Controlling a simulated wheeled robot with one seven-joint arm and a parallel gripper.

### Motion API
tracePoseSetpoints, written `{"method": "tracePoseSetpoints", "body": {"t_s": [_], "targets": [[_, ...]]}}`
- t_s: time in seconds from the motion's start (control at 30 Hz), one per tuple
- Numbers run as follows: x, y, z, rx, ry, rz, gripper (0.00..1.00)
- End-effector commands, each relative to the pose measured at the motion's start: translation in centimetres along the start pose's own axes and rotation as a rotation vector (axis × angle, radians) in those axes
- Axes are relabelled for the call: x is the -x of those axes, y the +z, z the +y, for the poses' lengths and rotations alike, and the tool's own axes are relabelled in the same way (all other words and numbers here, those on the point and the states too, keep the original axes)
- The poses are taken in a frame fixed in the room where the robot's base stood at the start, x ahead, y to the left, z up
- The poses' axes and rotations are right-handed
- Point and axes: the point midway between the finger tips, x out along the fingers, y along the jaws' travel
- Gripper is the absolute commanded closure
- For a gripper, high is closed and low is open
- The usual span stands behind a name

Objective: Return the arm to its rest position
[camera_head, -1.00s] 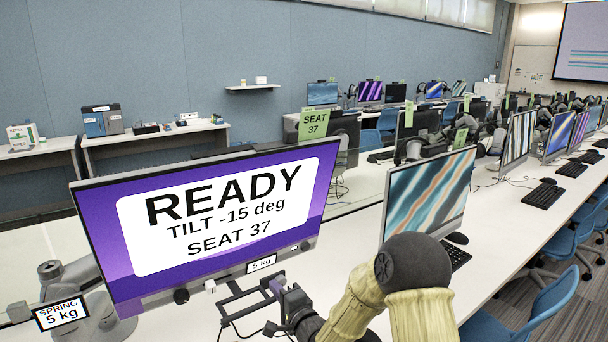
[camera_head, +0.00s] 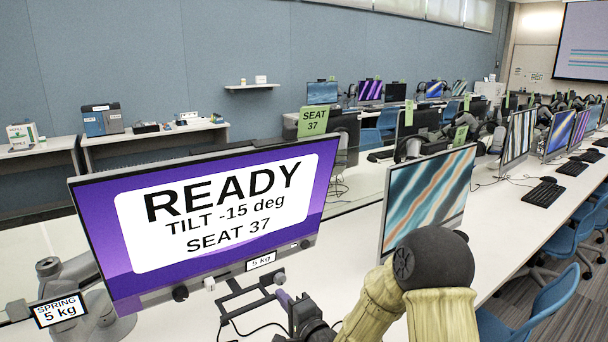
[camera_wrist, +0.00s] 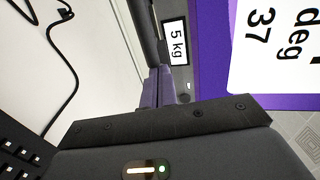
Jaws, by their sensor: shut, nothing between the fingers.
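My gripper (camera_head: 282,296) is at the bottom middle of the head view, just below and in front of the lower right edge of the near monitor. Its purple fingers also show in the wrist view (camera_wrist: 159,88), closed together with nothing between them. My arm, with tan sleeves and a dark elbow, bends up at the lower right in the head view. The near monitor (camera_head: 130,277) has a purple screen reading "READY, TILT -15 deg, SEAT 37". A "5 kg" label (camera_head: 261,262) is on its lower edge and also shows in the wrist view (camera_wrist: 175,43).
The monitor's grey support arm (camera_head: 85,290) stands at the left with a "SPRING 5 kg" sign (camera_head: 60,311). A second monitor (camera_head: 428,195) stands close behind my elbow. Blue chairs (camera_head: 540,305) are at the right.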

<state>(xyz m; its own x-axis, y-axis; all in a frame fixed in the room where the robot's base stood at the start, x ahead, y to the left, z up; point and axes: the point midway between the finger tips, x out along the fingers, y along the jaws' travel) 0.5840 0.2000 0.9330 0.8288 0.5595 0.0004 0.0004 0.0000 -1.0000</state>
Motion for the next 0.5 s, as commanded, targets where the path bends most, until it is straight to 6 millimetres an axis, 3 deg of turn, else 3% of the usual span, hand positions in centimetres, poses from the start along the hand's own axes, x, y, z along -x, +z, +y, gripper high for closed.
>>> {"method": "tracePoseSetpoints", "body": {"t_s": [0.17,0.5], "targets": [[1.37,-0.03,0.04,0.000,0.000,0.000,1.00],[1.47,-0.04,0.04,0.007,0.006,0.001,1.00]]}}
